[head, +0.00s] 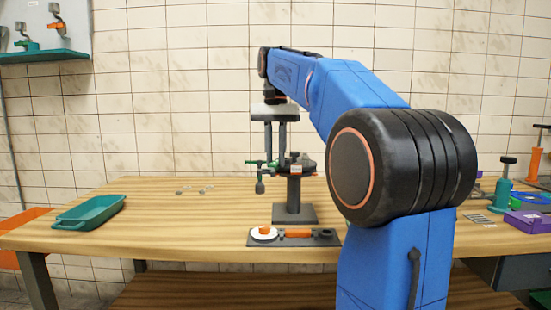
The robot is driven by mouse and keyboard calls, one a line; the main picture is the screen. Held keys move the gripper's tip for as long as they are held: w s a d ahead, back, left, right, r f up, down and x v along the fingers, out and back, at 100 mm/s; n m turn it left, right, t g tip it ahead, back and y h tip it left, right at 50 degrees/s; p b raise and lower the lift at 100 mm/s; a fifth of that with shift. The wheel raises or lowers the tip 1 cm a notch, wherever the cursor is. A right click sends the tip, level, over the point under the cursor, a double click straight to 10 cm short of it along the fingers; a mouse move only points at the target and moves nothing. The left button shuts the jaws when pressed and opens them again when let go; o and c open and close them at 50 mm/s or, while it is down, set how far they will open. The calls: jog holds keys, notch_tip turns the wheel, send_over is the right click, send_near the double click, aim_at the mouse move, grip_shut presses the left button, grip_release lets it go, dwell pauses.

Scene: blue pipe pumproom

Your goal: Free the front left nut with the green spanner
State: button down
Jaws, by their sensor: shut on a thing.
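My gripper (275,156) hangs from the arm above the stand, its two long grey fingers pointing down. It is shut on the green spanner (254,162), which lies roughly level at the left edge of the stand's top. The stand (293,190) has a dark round top on a grey post and a square base. Small bolt or nut shapes (296,158) show on its top. They are too small and partly covered to tell the front left nut, or whether the spanner sits on it. A dark knob-like part (260,186) hangs below the spanner.
A dark tool plate (323,242) with a white disc (263,234) and an orange piece (298,234) lies in front of the stand. A green tray (88,213) is at left, near small loose pieces (206,188). Green and purple items (527,222) stand at right.

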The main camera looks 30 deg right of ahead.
jog(key=shift+r, duration=0.1)
jog(key=shift+r, duration=1.7)
